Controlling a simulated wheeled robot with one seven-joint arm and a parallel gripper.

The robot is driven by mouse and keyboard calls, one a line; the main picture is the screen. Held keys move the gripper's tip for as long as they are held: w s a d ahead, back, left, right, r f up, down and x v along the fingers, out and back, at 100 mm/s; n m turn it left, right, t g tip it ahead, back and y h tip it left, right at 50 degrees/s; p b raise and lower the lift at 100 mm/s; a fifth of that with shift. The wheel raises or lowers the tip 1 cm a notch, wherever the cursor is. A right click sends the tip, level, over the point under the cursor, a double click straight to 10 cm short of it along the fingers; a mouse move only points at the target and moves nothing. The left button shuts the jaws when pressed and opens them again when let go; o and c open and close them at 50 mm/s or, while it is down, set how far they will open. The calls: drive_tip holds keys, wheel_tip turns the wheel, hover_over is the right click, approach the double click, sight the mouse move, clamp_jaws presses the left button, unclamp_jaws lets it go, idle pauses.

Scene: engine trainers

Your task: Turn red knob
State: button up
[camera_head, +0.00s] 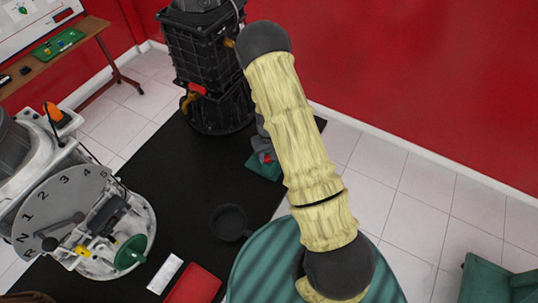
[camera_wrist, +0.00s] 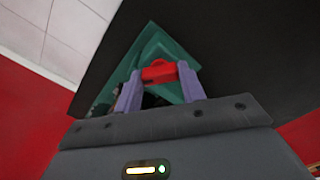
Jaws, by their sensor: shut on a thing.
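The red knob (camera_wrist: 159,72) shows in the wrist view between the two purple-grey fingers of my gripper (camera_wrist: 158,85). My gripper is shut on it, one finger on each side. The knob belongs to a green base (camera_wrist: 182,68) on the black table. In the head view a small part of the red knob (camera_head: 266,157) shows beside my arm, above the green base (camera_head: 262,167). My arm hides much of the knob and my gripper there. I cannot tell the knob's turn angle.
The black table (camera_head: 180,190) carries a black round pan (camera_head: 229,221), a red tray (camera_head: 193,285) and a white block (camera_head: 165,274). A grey engine trainer with a numbered dial (camera_head: 62,205) stands at left. A black engine (camera_head: 205,65) stands behind.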

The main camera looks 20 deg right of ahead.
drive_tip(key=m+b, duration=0.1)
drive_tip(key=m, duration=0.3)
drive_tip(key=shift+m, duration=0.3)
drive_tip(key=m, duration=0.3)
drive_tip(key=shift+m, duration=0.3)
drive_tip(key=m, duration=0.3)
drive_tip(key=shift+w+r+m, duration=0.1)
drive_tip(key=shift+m, duration=0.2)
drive_tip(key=m, duration=0.4)
drive_tip(key=o, duration=1)
